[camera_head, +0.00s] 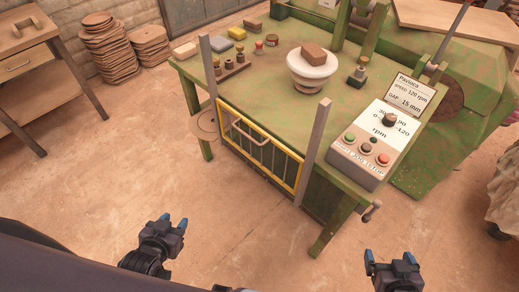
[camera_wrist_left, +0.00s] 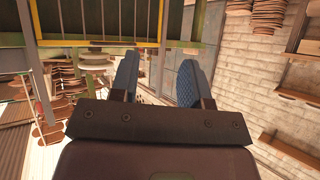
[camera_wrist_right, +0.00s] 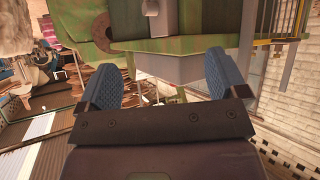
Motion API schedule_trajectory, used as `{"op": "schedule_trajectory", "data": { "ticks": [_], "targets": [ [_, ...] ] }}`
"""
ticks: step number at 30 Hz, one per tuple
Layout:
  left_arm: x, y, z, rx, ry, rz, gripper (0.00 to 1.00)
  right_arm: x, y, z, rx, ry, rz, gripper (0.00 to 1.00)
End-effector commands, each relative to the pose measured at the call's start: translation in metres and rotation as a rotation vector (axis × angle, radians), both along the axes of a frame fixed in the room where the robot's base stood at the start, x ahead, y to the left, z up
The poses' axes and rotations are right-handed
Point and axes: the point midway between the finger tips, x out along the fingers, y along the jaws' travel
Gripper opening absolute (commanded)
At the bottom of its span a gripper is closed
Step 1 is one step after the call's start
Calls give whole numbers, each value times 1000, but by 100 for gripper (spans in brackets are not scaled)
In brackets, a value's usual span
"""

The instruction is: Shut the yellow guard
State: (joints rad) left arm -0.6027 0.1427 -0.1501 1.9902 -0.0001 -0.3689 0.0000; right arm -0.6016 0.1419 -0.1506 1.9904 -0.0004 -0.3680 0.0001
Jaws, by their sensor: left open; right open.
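The yellow guard (camera_head: 261,148) is a rectangular yellow frame with dark vertical bars and a pale handle (camera_head: 250,129). It sits low between two upright grey posts, the left post (camera_head: 207,68) and the right post (camera_head: 315,145), at the front of the green bench. In the left wrist view part of the guard's yellow frame (camera_wrist_left: 95,43) crosses the top. My left gripper (camera_head: 173,223) is open and empty, in front of and apart from the guard. My right gripper (camera_head: 390,258) is open and empty, to the right of the guard and apart from it.
The green bench (camera_head: 262,88) carries a white bowl (camera_head: 312,73) with a brown block (camera_head: 313,54) and a control box (camera_head: 362,150) at its right. A crank (camera_head: 371,211) sticks out at the front right corner. The floor before the bench is clear.

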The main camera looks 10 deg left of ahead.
Motion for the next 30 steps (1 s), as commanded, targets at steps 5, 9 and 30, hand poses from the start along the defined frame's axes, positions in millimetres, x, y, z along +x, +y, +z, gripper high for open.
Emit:
{"op": "schedule_trajectory", "data": {
  "ticks": [5, 9, 30],
  "targets": [
    [14, -2, 3, 1, -26, -9, 40, -1, 0, -6, 0, 4, 1, 91],
    [52, -3, 6, 31, -87, -61, 40, -4, 0, -25, 0, 17, 0, 91],
    [249, -60, 23, 651, -469, -682, 40, -11, 1, -124, -11, 104, 28, 91]
  ]
}}
